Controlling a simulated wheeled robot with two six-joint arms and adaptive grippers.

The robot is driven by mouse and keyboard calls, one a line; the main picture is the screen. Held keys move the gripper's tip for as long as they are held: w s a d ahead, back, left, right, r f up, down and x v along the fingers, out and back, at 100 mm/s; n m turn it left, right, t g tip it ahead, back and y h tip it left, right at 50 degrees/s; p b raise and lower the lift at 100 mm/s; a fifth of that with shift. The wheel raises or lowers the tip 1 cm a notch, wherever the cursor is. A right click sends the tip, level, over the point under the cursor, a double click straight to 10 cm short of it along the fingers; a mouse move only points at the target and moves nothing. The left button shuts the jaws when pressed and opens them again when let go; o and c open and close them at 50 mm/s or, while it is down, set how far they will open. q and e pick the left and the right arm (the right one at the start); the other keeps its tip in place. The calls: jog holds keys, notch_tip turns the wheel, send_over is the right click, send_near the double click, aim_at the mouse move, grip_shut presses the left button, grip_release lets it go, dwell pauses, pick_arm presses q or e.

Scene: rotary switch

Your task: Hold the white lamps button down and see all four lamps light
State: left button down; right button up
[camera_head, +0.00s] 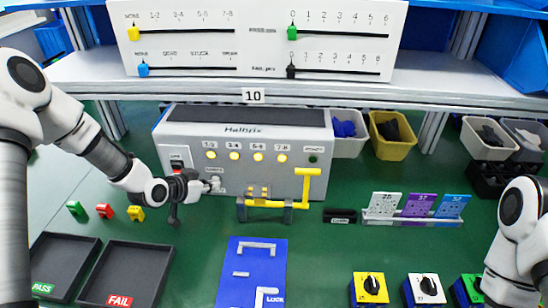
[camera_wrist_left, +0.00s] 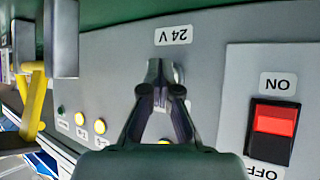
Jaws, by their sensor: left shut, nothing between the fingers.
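The grey tester box (camera_head: 180,134) stands at the back of the bench. Its four lamps, 1-2 (camera_head: 211,154), 3-4 (camera_head: 234,155), 5-6 (camera_head: 258,156) and 7-8 (camera_head: 282,157), all glow yellow. My left gripper (camera_head: 210,185) is shut and empty, with its tips at the front panel just below a small white label. The white button is hidden behind the fingertips. In the left wrist view the closed fingertips (camera_wrist_left: 165,82) point at the panel beneath the 24 V label; contact with the button cannot be seen directly. My right arm shows at the right edge, its gripper out of view.
A red rocker switch (camera_wrist_left: 275,120) sits beside the left gripper. A yellow lever clamp (camera_head: 308,186) stands before the box. Black trays (camera_head: 130,272), a blue board (camera_head: 250,270) and knob boxes (camera_head: 370,289) lie in front. Green bench around (camera_head: 190,250) is clear.

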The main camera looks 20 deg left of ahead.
dwell(0.7)
pick_arm(q)
jog(key=shift+s+d+p, duration=0.2)
jog(key=shift+s+p, duration=0.3)
jog(key=shift+s, duration=0.35)
jog(key=shift+s+p, duration=0.25)
jog(key=shift+p, duration=0.05)
jog(key=shift+s+d+p, duration=0.3)
jog(key=shift+s+p, duration=0.2)
jog(key=shift+s, duration=0.6)
jog(key=shift+s+d+p, duration=0.25)
jog(key=shift+s+p, duration=0.25)
jog(key=shift+s, duration=0.55)
